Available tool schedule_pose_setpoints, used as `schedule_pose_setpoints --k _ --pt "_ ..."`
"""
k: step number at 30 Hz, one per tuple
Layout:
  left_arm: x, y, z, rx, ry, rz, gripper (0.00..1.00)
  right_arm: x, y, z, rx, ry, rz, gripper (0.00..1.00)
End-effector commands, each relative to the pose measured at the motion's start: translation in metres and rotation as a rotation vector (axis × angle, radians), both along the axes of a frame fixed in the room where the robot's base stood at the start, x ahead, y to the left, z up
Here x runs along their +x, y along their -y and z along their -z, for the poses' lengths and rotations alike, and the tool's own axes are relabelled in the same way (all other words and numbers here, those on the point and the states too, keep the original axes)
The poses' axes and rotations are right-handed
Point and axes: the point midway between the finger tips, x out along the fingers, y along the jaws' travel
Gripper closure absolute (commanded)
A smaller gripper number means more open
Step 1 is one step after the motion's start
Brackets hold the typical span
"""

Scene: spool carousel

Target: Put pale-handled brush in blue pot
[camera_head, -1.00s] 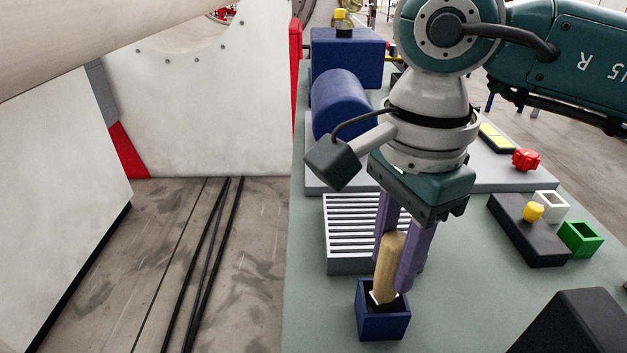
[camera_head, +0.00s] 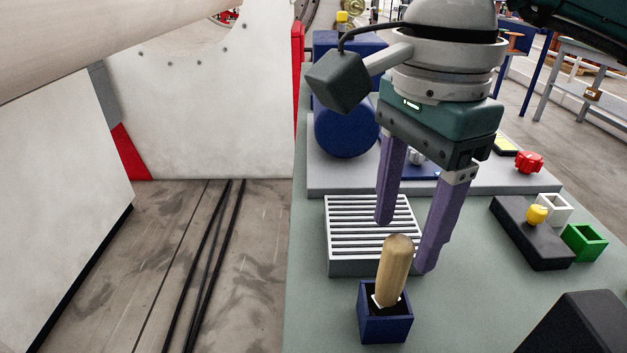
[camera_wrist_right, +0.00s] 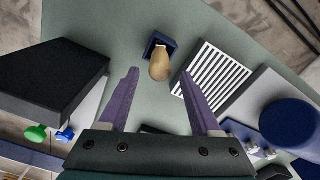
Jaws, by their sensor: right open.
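The pale-handled brush (camera_head: 394,270) stands in the blue pot (camera_head: 385,318), handle up and leaning slightly to the right. Its lower end is hidden inside the pot. In the right wrist view the brush handle (camera_wrist_right: 160,66) rises from the blue pot (camera_wrist_right: 152,45), beyond the fingertips. My right gripper (camera_head: 404,246) is open and empty, with its two purple fingers spread above and behind the brush, apart from it. It also shows in the right wrist view (camera_wrist_right: 158,80). My left gripper is not in view.
A slatted grey block (camera_head: 370,262) stands behind the pot. At the right are a black block with a yellow knob (camera_head: 530,232), a white pot (camera_head: 555,208) and a green pot (camera_head: 584,242). A dark box (camera_head: 580,325) is at front right. Bench surface right of the pot is clear.

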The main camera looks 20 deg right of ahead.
Motion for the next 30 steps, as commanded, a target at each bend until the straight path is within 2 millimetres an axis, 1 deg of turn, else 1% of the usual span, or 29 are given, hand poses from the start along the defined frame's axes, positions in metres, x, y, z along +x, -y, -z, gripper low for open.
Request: schedule_pose_setpoints --k 1,3,6,9,12,16,30 --pt "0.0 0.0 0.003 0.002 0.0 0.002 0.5 0.002 0.0 -0.012 0.0 0.008 -0.001 0.35" --pt "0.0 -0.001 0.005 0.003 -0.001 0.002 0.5 0.001 0.0 -0.027 -0.001 0.007 -0.002 0.35" --pt "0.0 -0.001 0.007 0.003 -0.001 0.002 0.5 0.001 0.0 -0.047 0.0 0.006 -0.001 0.35" --pt "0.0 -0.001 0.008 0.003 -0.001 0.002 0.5 0.001 0.0 -0.061 0.0 0.003 0.001 0.35" --pt "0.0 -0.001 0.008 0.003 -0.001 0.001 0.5 0.0 0.0 -0.069 0.0 0.001 0.0 0.35" --pt "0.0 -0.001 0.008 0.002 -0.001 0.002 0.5 0.0 0.0 -0.072 0.0 -0.001 0.0 0.35" --pt "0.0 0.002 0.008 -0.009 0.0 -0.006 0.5 0.0 0.0 -0.071 0.0 -0.001 0.0 0.35"
